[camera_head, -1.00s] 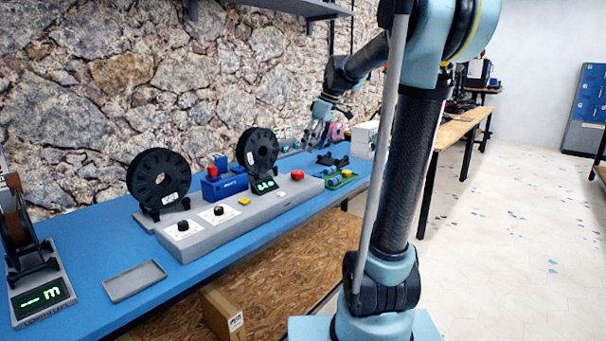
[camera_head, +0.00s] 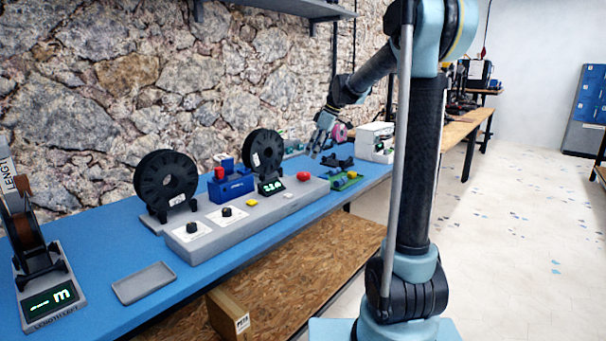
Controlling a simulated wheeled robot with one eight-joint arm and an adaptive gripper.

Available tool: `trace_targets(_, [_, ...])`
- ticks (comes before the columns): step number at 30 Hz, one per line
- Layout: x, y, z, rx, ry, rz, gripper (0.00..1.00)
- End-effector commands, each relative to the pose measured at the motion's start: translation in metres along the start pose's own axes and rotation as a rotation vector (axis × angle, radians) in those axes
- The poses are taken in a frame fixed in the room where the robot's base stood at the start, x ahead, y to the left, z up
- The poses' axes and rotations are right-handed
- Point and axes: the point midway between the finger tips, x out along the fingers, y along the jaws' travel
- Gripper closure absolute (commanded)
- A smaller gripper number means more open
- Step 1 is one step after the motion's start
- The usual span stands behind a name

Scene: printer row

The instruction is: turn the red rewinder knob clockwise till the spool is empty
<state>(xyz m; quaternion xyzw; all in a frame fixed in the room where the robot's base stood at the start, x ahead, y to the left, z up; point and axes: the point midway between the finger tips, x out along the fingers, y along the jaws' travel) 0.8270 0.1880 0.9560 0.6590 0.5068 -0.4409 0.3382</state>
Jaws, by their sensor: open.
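A red round knob or button (camera_head: 304,176) sits at the right end of the grey console (camera_head: 205,243). Another red piece (camera_head: 225,164) stands on a blue box (camera_head: 231,188) behind the console. I cannot tell which is the rewinder knob. A large black spool (camera_head: 147,187) stands behind the console's left end. A smaller black spool (camera_head: 254,150) stands near its right end, behind a small lit display (camera_head: 271,187). A spool with brown filament (camera_head: 27,232) stands at the far left. My gripper (camera_head: 318,150) is open and empty, above the back of the bench, apart from both red parts.
Two black knobs (camera_head: 227,211) and a yellow button (camera_head: 252,203) are on the console. A green tray (camera_head: 346,181) lies to its right. An empty grey tray (camera_head: 144,283) lies at the front left of the blue bench (camera_head: 100,252). A stone wall rises behind.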

Motion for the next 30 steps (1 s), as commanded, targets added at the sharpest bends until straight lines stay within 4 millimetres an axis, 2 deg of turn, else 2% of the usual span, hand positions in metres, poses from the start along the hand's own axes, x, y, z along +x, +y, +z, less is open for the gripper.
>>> trace_targets(9, [0.057,0.000,0.000,0.000,0.000,0.001,0.37])
trace_targets(15, [0.086,0.000,0.000,0.000,0.000,0.001,0.37])
trace_targets(21, [0.101,0.000,0.000,0.001,0.000,0.001,0.37])
trace_targets(30, [0.103,0.000,0.001,0.001,0.000,0.001,0.37])
